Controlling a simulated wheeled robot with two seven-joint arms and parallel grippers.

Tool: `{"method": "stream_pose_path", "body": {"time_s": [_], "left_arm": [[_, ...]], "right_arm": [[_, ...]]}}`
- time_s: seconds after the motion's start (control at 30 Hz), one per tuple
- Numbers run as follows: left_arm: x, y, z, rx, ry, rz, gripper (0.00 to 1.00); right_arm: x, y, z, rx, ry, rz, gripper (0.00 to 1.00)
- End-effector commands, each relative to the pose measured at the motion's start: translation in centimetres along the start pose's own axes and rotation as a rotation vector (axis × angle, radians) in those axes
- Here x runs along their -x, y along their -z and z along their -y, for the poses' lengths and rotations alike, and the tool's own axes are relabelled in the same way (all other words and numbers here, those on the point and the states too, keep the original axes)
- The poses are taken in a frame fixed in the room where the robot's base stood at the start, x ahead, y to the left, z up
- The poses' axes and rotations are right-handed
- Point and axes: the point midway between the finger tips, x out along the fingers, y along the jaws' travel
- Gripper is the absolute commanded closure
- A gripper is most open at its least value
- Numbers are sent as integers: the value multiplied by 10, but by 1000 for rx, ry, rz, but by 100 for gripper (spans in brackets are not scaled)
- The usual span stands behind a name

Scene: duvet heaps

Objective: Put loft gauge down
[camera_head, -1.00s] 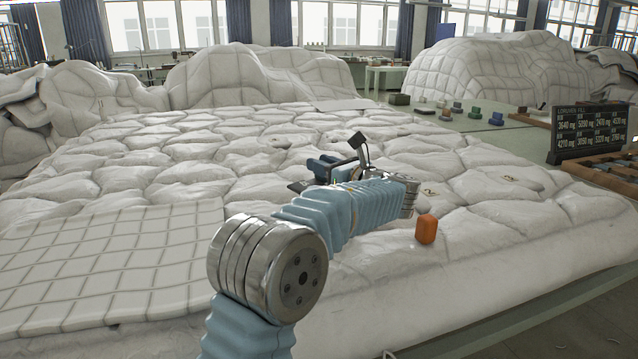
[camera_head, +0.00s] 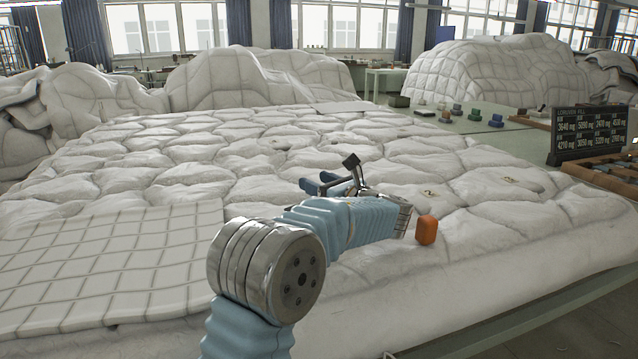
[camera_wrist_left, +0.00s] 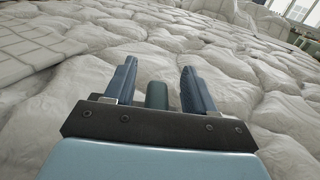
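My left gripper (camera_head: 320,184) is low over the middle of the white quilted duvet (camera_head: 200,180), its two blue fingers spread apart. In the left wrist view the open fingers (camera_wrist_left: 158,75) have a dark green piece (camera_wrist_left: 156,95) between them, with a gap on each side. It may be the loft gauge, but most of it is hidden by the gripper body. I cannot tell whether it rests on the duvet. In the head view this piece is hidden behind my arm. My right gripper is not in view.
An orange block (camera_head: 426,229) shows right of my left wrist, at the duvet's front part. A grid-stitched panel (camera_head: 110,265) lies at the left. A number board (camera_head: 590,135) and several small coloured blocks (camera_head: 474,115) stand on tables behind right. Duvet heaps (camera_head: 255,75) fill the back.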

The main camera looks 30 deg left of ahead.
Motion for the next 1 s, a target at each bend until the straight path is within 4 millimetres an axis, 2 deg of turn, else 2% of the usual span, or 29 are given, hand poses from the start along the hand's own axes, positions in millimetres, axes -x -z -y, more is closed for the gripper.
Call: {"method": "stream_pose_path", "body": {"time_s": [0.17,0.27,0.7,0.83,1.0], "left_arm": [[0,-2,0,1,0,0,45],[9,-1,1,1,3,-1,45],[102,-1,0,0,2,0,45],[116,-2,0,0,0,0,45],[121,-2,0,0,1,0,45]], "right_arm": [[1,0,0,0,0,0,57],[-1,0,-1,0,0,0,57],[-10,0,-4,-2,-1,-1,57],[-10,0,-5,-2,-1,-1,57],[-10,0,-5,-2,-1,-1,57]]}}
